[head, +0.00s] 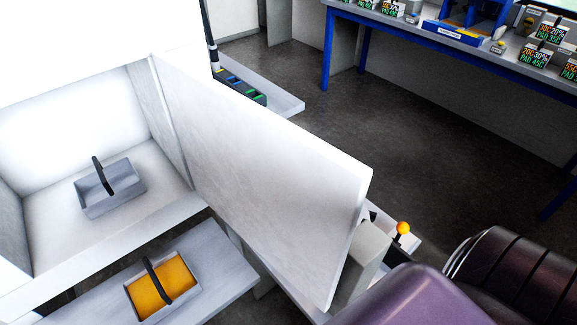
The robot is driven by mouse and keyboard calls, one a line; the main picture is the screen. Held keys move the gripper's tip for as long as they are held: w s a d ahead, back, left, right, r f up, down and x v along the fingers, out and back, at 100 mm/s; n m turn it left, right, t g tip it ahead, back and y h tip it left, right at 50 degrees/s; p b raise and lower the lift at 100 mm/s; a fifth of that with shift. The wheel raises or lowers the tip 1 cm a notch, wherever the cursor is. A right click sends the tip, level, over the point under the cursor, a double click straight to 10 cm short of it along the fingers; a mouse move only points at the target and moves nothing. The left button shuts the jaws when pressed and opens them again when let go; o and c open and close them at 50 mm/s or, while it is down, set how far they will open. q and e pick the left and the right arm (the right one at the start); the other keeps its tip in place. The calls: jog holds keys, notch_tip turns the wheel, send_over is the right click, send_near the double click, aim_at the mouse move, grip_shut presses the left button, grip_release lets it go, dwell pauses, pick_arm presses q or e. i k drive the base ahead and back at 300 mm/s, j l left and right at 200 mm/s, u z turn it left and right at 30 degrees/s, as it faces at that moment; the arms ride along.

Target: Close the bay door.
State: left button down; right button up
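The bay door (265,165) is a flat white panel, hinged at the right side of the bay's opening. It stands wide open, swung out toward the lower right. The bay (75,120) is a white box with its front uncovered. A grey basket (112,201) with a black handle stands on its floor. I make out neither of my grippers. The space behind the door is partly hidden.
A basket with orange contents (162,284) stands on a pale shelf (215,262) below the bay. An orange-knobbed lever (403,228) stands right of the door's free edge. A blue-legged table (440,60) holds labelled displays. Dark floor (400,150) between is clear.

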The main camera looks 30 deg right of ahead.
aim_at(296, 197)
jog(key=k+l+u, duration=0.15)
jog(key=l, duration=0.25)
jog(key=k+l+u, duration=0.15)
jog(key=l, duration=0.25)
jog(key=l+u, duration=0.1)
jog(key=l, duration=0.3)
jog(key=k+l+u, duration=0.3)
jog(key=l, duration=0.4)
jog(key=k+l, duration=0.1)
jog(key=l, duration=0.15)
jog(key=j, duration=0.25)
